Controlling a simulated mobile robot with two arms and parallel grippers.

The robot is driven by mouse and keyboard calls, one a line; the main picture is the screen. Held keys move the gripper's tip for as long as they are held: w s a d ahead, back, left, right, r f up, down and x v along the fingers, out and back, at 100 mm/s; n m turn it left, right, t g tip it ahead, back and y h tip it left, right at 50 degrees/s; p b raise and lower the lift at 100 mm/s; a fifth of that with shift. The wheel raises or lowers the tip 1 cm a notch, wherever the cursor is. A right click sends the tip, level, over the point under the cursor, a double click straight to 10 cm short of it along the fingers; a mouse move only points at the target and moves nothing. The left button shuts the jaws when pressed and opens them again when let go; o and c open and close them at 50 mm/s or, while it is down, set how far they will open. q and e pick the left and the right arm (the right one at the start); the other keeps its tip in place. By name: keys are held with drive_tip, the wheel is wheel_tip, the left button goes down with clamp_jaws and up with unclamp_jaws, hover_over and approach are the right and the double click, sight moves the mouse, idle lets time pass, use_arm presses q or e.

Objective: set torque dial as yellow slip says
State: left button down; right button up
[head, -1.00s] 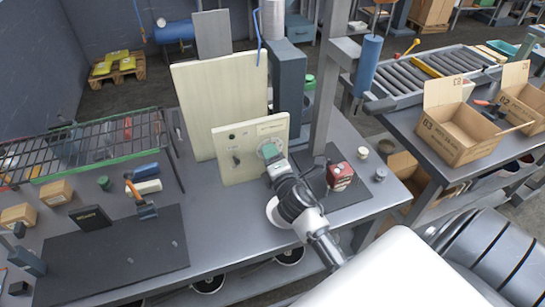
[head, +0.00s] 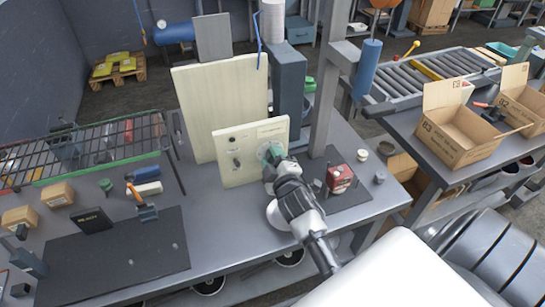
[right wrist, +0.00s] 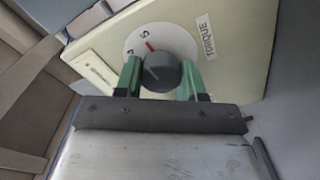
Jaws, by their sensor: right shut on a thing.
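The torque dial (right wrist: 161,72) is a dark grey round knob on a white disc (right wrist: 178,41) marked TORQUE. Its red pointer is close to the number 5; a 4 shows lower left of that. The dial is on a cream upright panel (head: 230,170) on the bench. My right gripper (head: 270,157) is at the panel's right part. In the right wrist view its green fingers (right wrist: 163,80) are on both sides of the knob, shut on it. I cannot make out a yellow slip in these views. My left gripper is not in view.
A small knob (head: 236,162) is on the panel's left part. A red box (head: 340,178) stands on the bench right of my gripper. A hammer (head: 142,205), a black READY block (head: 92,220) and a wire rack (head: 90,150) are at left. A grey post (head: 328,95) rises behind.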

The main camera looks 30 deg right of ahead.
drive_tip(key=shift+m, duration=0.6)
drive_tip(key=o, duration=0.9)
drive_tip(key=b+v, duration=0.2)
drive_tip(key=v, duration=0.9)
drive_tip(key=shift+d, duration=0.1)
drive_tip(key=shift+f, duration=0.15)
